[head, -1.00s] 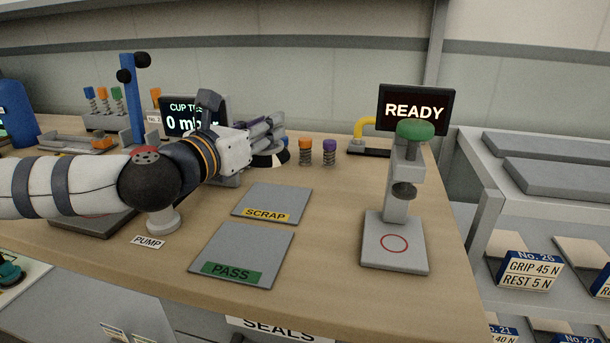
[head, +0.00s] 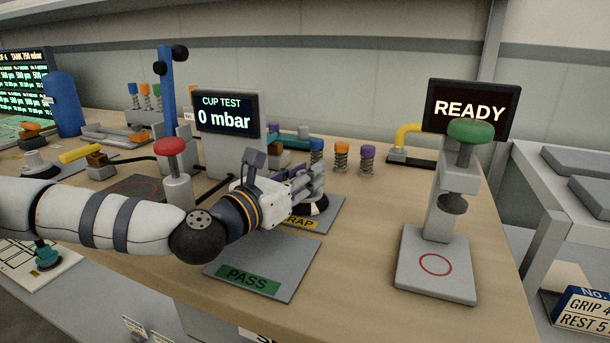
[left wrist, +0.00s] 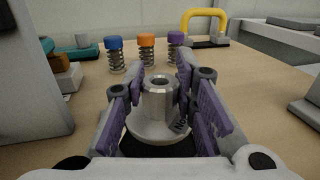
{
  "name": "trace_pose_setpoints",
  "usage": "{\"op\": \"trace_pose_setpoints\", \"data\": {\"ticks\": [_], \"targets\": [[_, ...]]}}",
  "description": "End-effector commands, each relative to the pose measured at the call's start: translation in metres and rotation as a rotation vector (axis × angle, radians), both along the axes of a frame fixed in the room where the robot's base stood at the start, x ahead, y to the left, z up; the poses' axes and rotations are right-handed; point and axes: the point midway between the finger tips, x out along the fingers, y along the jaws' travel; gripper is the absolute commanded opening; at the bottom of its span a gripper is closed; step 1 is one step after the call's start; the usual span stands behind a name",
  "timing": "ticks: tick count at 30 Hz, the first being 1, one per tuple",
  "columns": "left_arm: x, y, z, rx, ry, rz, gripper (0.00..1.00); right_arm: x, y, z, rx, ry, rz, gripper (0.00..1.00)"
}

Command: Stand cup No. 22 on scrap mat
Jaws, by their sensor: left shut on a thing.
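My left gripper (head: 306,184) is shut on a suction cup (head: 317,204), over the grey scrap mat (head: 324,224). In the left wrist view the purple-padded fingers (left wrist: 158,92) stand on both sides of the cup's metal neck (left wrist: 159,98). The cup looks upright, with a pale flange and a dark lip below. Its tag shows "No", but the number is unreadable. The gripper and arm hide part of the mat and its label. I cannot tell whether the cup touches the mat. My right gripper is not in view.
The grey pass mat (head: 285,262) lies in front. A press stand (head: 436,265) with a green knob is at the right. Spring cups (head: 341,156) stand behind, by the cup test display (head: 225,118), which reads 0 mbar. A red-knobbed pump (head: 176,180) stands left, close to my arm.

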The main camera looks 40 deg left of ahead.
Motion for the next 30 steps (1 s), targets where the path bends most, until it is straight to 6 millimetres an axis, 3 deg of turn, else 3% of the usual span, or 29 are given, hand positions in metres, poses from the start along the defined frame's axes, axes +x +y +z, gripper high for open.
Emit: {"op": "trace_pose_setpoints", "data": {"ticks": [1, 2, 4, 15, 23, 25, 30], "targets": [[0.000, 0.000, -0.004, 0.000, 0.002, 0.000, 0.00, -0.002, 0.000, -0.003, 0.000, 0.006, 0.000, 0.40], [0.000, 0.000, -0.003, 0.000, 0.002, 0.000, 0.32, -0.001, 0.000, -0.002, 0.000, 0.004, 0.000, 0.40], [0.000, 0.000, -0.002, 0.000, 0.002, 0.000, 0.45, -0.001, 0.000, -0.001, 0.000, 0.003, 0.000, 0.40], [-0.003, 0.001, 0.003, -0.001, 0.000, 0.001, 0.45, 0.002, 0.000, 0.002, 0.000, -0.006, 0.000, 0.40], [-0.064, 0.003, 0.003, -0.007, -0.001, 0.005, 0.45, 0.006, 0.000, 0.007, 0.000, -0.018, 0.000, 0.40], [-0.078, 0.004, 0.015, 0.000, -0.011, 0.005, 0.45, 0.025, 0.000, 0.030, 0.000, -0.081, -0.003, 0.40], [-0.107, 0.004, 0.014, 0.001, -0.016, 0.002, 0.45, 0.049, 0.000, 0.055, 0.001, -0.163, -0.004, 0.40]]}}
